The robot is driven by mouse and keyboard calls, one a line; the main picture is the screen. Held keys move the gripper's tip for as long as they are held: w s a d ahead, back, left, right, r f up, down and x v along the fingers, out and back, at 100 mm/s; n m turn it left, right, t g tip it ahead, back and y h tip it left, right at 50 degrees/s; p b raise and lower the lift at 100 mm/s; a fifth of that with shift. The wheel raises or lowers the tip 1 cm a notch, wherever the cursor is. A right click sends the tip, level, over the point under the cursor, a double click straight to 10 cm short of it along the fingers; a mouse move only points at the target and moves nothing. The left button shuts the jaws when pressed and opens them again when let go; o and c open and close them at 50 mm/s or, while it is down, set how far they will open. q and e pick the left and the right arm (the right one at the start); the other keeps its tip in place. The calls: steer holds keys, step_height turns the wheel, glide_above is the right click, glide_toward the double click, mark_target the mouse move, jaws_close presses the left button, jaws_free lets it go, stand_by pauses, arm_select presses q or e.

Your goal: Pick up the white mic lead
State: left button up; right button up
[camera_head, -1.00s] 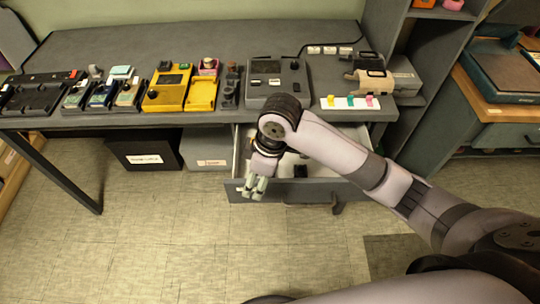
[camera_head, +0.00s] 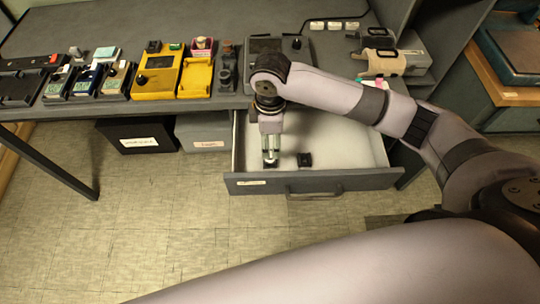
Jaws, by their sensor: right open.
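My right gripper (camera_head: 270,160) is open and points down inside the open grey drawer (camera_head: 330,182), near its left side. Its pale fingers are near the drawer floor, and I cannot tell if they touch anything. I cannot make out a white mic lead; the drawer's inside is pale, and part of it is hidden behind my right arm. A small black item (camera_head: 304,159) lies in the drawer just right of the fingers. My left gripper is not in view.
The grey bench (camera_head: 218,103) above the drawer holds a yellow unit (camera_head: 156,76), several small pedals and a dark grey device. White plugs on a black cable lie at the back. A black box (camera_head: 140,146) and a grey box (camera_head: 205,139) stand under the bench.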

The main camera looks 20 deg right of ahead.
steer(key=shift+f, duration=1.7)
steer(key=f, duration=0.3)
steer(key=shift+w+f, duration=0.2)
steer(key=shift+f, duration=0.6)
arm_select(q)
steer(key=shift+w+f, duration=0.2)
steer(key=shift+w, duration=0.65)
arm_select(e)
steer(key=shift+c, duration=0.5)
steer(key=c, duration=1)
steer(key=shift+r, duration=0.15)
